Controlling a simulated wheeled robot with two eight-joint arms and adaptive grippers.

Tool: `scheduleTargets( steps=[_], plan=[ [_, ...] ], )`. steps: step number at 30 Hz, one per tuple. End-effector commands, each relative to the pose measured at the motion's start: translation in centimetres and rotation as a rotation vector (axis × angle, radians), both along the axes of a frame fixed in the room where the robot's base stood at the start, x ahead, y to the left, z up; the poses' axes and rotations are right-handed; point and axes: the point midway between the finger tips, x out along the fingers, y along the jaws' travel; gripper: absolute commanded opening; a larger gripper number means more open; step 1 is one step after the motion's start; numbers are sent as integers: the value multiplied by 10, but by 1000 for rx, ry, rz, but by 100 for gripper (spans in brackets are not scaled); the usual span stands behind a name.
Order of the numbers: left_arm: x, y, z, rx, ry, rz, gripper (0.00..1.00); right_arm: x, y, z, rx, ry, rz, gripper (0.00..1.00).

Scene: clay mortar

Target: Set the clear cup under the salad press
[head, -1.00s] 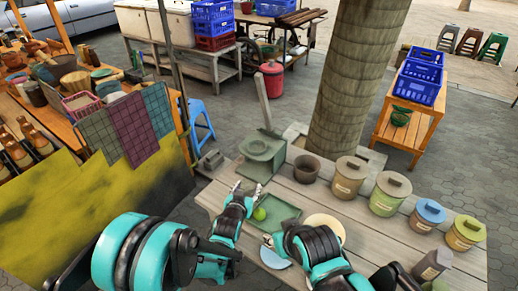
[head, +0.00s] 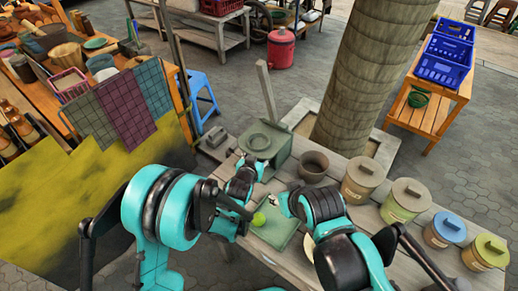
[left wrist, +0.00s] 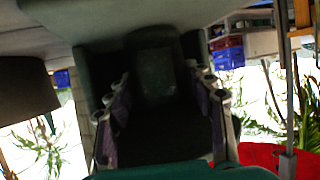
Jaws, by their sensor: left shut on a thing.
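The salad press (head: 262,141), a green-grey block with a round ring on top and a long upright lever, stands at the far left end of the plank table. My left gripper (head: 243,166) is at its front, low by the opening. In the left wrist view, my left gripper (left wrist: 166,100) has its fingers either side of a dim, see-through shape, the clear cup (left wrist: 155,70), within the press's dark recess. The cup cannot be made out in the head view, and its base is hidden. My right gripper (head: 283,204) is over the table by the green tray; its finger gap is unclear.
A green tray (head: 283,236) with a round lime-green ball (head: 258,219) lies in front of the press. A brown pot (head: 313,166) stands right of the press, then several lidded canisters (head: 362,180). A thick tree trunk (head: 365,75) rises behind the table.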

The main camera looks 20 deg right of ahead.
Motion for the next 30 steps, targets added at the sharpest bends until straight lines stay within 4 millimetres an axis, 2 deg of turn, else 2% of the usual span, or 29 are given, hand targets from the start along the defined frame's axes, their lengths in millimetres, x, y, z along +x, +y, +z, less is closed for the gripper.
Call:
scheduleTargets(
  steps=[7,8,9,21,26,30],
  plan=[
    [0,0,-4,0,0,0,19,0,0,-4,0,0,0,40],
    [0,0,-4,0,0,0,55,0,0,-4,0,0,0,40],
    [0,0,-3,0,0,0,61,0,0,-4,0,0,0,40],
    [-2,2,3,-1,0,0,61,0,0,2,0,0,0,40],
    [-26,15,16,0,-1,0,61,0,0,11,0,0,0,40],
    [-53,30,29,0,-1,0,61,0,0,19,0,0,0,40]
  ],
)
